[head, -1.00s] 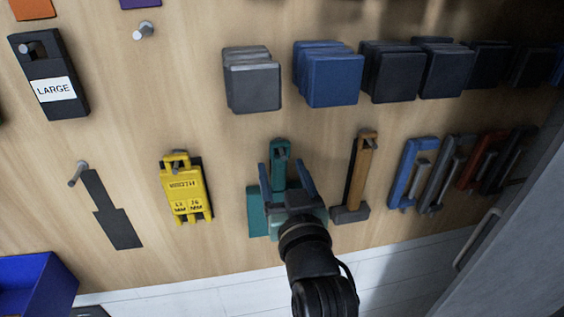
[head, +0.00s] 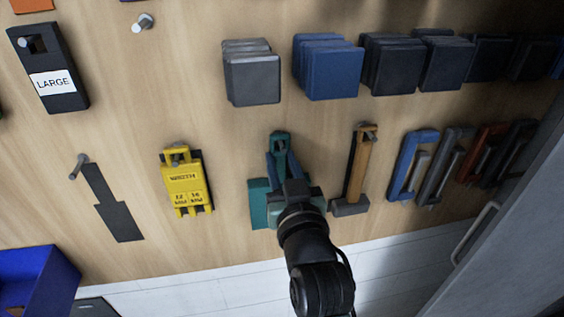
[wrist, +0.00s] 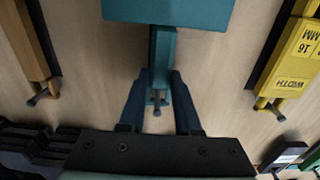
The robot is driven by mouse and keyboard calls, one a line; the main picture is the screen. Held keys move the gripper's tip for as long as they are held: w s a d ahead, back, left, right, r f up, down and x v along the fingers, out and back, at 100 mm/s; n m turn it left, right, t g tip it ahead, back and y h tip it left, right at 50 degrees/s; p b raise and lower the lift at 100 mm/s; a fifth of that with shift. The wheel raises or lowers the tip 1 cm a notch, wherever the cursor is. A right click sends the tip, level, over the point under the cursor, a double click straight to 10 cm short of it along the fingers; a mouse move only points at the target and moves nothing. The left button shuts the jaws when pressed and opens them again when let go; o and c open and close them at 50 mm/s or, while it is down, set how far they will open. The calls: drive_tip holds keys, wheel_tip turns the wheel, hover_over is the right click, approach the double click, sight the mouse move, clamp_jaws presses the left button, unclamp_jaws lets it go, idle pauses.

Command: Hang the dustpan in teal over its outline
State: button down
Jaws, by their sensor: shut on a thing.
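The teal dustpan (head: 259,205) hangs on a peg on the wooden board, its handle up and its pan down. It also shows in the wrist view (wrist: 165,55), with the peg through the handle's end. My gripper (head: 280,160) is shut on the dustpan's handle, a finger on each side, as the wrist view (wrist: 157,88) shows. My wrist hides part of the pan in the head view. A dark dustpan-like outline (head: 117,205) lies on the board at the left, with a bare peg (head: 79,166) at its top.
A yellow tool (head: 187,183) hangs between the outline and the dustpan. A brown-handled tool (head: 357,175) hangs close to the right of my gripper. Grey and blue blocks (head: 330,72) stick out above. A blue bin (head: 35,280) stands lower left.

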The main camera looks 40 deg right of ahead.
drive_tip(key=c, duration=0.5)
unclamp_jaws()
drive_tip(key=shift+s+a+f+b, duration=0.15)
drive_tip(key=shift+s+a+b, duration=0.15)
drive_tip(key=shift+s, duration=0.15)
drive_tip(key=shift+v, duration=5.95)
